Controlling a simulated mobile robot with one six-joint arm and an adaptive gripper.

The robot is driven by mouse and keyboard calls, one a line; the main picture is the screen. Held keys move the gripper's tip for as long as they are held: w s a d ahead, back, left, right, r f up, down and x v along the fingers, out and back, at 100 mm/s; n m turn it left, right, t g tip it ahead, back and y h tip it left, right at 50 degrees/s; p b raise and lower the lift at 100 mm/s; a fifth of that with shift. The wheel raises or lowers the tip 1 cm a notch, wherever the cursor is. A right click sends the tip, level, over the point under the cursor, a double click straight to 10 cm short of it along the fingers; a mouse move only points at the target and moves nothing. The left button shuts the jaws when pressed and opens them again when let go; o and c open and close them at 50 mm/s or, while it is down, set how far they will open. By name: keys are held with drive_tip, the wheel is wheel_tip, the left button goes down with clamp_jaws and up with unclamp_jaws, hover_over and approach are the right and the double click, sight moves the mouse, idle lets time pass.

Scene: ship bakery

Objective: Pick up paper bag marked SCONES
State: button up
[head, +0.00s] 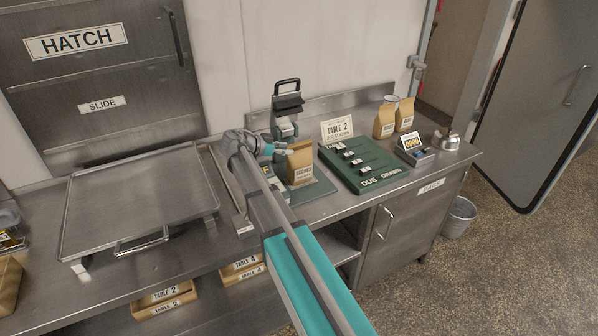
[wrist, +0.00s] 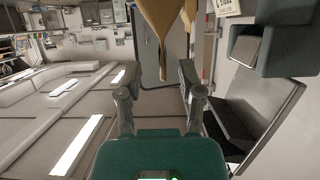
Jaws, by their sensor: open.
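The tan paper bag marked SCONES (head: 301,164) stands upright on a dark green mat or base on the steel counter. My gripper (head: 283,150) is just left of the bag's upper part in the head view, pointing toward it. In the wrist view a tan bag (wrist: 161,32) shows at the top, ahead of my open fingers (wrist: 159,76). Nothing is held between them. I cannot tell exactly how far the fingertips are from the bag. My arm hides part of the counter to its left.
A black-handled device (head: 287,103) stands behind the bag. Two more paper bags (head: 384,121), a counter display (head: 411,142) and a bell (head: 447,141) lie further right. A steel tray (head: 120,205) is at left.

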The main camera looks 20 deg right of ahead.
sight(304, 151)
drive_tip(key=shift+d+f, duration=0.1)
drive_tip(key=b+x, duration=0.2)
drive_tip(key=x, duration=0.1)
drive_tip(key=shift+w+f, duration=0.15)
drive_tip(key=shift+f, duration=0.15)
drive_tip(key=shift+x, duration=0.9)
drive_tip(key=shift+r, duration=0.15)
clamp_jaws()
